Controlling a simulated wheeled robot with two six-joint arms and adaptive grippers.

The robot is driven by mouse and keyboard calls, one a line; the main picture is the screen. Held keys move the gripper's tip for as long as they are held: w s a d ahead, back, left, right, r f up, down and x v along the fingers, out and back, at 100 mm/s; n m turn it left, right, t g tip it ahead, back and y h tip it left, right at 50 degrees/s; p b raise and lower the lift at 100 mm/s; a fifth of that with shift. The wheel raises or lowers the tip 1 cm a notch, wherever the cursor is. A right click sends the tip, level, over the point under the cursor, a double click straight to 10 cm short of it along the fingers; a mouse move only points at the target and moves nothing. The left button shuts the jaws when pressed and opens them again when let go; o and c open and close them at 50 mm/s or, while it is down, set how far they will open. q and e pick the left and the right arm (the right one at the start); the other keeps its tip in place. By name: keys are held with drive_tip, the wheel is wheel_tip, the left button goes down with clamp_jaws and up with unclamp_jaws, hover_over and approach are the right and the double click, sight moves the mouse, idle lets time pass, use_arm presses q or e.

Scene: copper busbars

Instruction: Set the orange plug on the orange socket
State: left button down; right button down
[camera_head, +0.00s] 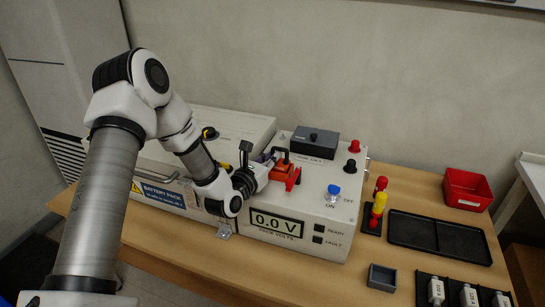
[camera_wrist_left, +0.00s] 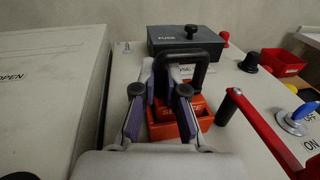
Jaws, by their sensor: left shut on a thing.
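The orange plug (camera_head: 284,169) is at the middle of the grey test box, below a black arched handle. In the left wrist view the black handle (camera_wrist_left: 188,50) rises above orange bodywork (camera_wrist_left: 176,130) with partly hidden white lettering. My left gripper (camera_head: 267,163) reaches in from the left, its purple-padded fingers (camera_wrist_left: 162,80) closed on the handle's near part. Orange parts show below and between the fingers. Plug and socket cannot be told apart clearly, and the fingers hide where they meet, so I cannot tell whether the plug is seated. My right gripper is not in view.
A red lever (camera_wrist_left: 262,130) stands close to the right of the orange parts. Behind is a dark fuse box (camera_head: 314,142); right are red and black terminals and a blue knob (camera_head: 333,190). The white battery pack (camera_head: 225,128) lies left. A black tray (camera_head: 425,233) is empty.

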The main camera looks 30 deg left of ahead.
use_arm(q)
drive_tip(key=shift+r, duration=0.1)
drive_tip(key=c, duration=1.2)
unclamp_jaws()
drive_tip(key=shift+r, duration=0.1)
drive_tip(key=s, duration=1.2)
drive_tip(key=shift+d+p, duration=0.25)
drive_tip(key=shift+p, duration=0.05)
